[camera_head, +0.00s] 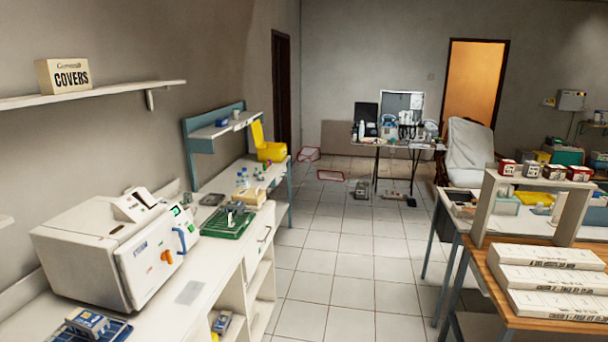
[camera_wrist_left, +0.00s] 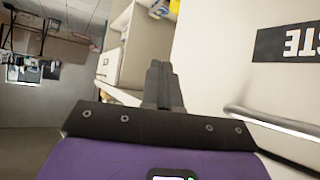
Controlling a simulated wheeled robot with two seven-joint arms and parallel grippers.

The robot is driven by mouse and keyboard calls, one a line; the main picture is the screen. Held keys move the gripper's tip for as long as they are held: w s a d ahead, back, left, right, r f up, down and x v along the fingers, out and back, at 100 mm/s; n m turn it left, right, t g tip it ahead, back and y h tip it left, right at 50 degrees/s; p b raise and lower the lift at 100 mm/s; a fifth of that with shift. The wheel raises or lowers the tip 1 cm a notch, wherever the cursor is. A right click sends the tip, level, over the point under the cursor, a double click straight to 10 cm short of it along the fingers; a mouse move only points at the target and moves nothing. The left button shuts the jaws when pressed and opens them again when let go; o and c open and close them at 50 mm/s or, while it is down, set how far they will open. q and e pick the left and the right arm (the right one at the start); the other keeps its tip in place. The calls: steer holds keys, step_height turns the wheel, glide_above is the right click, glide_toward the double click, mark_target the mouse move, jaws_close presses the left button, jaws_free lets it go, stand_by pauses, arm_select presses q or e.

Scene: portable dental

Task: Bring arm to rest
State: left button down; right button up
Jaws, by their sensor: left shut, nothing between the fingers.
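My left gripper (camera_wrist_left: 159,68) shows only in the left wrist view. Its two dark fingers are together and nothing is visible between them. A purple and black part of my left wrist fills the bottom of that view. The fingers point toward a cream cabinet or shelf. They appear apart from it, but the exact distance cannot be told. Neither arm shows in the head view, and my right gripper is in neither view.
Close to the wrist's right are a white surface with a dark lettered label (camera_wrist_left: 290,42) and a metal bar (camera_wrist_left: 272,121). In the head view, a white machine (camera_head: 105,250) stands on the left counter. Tiled floor (camera_head: 325,260) is clear between the counter and right tables.

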arm_select(q)
steer(key=s+d+f+g+h, duration=0.1)
steer(key=s+d+f+g, duration=0.2)
steer(key=s, duration=0.5)
steer(key=s+d+f+g+h, duration=0.1)
steer(key=s+d+f+h, duration=0.2)
steer(key=s, duration=0.4)
steer(key=s+d+f+g, duration=0.25)
steer(key=s+f, duration=0.25)
steer(key=s, duration=0.3)
steer(key=s+d+g+h, duration=0.1)
steer(key=s+d, duration=0.1)
steer(key=s, duration=0.3)
steer(key=s+d+r+g+h, duration=0.1)
steer(key=s+d, duration=0.2)
steer(key=s, duration=0.3)
steer(key=s+d+m+g+h, duration=0.1)
steer(key=s+d, duration=0.2)
steer(key=s, duration=0.3)
steer(key=shift+s+d+r, duration=0.2)
steer(key=shift+d+r, duration=0.05)
steer(key=shift+r, duration=0.1)
steer(key=shift+g, duration=0.25)
